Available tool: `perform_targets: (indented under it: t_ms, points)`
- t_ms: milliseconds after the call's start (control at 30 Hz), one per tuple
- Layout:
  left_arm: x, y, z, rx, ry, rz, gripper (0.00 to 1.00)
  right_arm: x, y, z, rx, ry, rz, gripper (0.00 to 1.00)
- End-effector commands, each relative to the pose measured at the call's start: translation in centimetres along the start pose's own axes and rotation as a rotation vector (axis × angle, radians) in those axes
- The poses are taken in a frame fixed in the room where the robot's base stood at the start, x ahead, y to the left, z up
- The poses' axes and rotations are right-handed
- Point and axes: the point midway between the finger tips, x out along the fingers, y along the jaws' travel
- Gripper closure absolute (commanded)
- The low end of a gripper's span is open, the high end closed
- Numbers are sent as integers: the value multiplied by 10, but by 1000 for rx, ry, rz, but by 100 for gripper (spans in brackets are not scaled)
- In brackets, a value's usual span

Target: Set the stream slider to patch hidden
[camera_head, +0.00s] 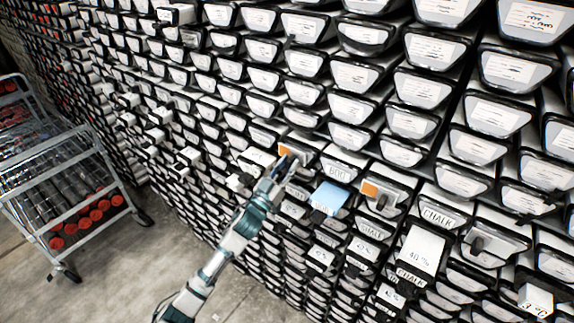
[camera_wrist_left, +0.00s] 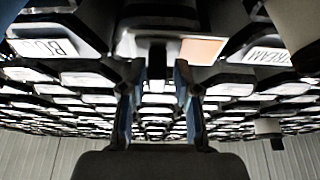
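A slider panel with an orange patch (camera_head: 287,149) is on the wall of labelled drawers, right by my left gripper (camera_head: 284,166). In the left wrist view the orange patch (camera_wrist_left: 202,50) is uncovered, with a dark slider knob (camera_wrist_left: 157,62) beside it. A STREAM label (camera_wrist_left: 268,55) is on the patch side and a BOG label (camera_wrist_left: 52,47) on the other side. My left gripper (camera_wrist_left: 158,105) is open, its two blue-sided fingers apart. The knob appears between the fingertips in the picture; I cannot tell whether they touch it. My right gripper is not in view.
A second panel with an orange patch (camera_head: 370,190) is to the right, past the BOG label (camera_head: 338,173) and a light blue plate (camera_head: 330,197). Drawer fronts stick out all around. A metal cart (camera_head: 85,190) stands at left; the floor between is clear.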

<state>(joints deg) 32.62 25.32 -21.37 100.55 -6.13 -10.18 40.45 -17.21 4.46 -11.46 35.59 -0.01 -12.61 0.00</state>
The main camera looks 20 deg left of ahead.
Motion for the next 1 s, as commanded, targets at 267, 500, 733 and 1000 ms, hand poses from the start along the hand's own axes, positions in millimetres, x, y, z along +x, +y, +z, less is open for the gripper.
perform_targets:
  t_ms: [267, 500, 733, 1000]
  points:
    - [0, 1, 0, 0, 0, 0, 100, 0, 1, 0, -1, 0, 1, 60]
    - [1, -29, 0, 4, -3, -1, 100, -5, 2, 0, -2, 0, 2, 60]
    - [0, -51, -1, 0, 1, -2, 100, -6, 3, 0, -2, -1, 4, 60]
    - [0, -54, -2, 0, 3, -5, 72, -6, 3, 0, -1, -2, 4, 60]
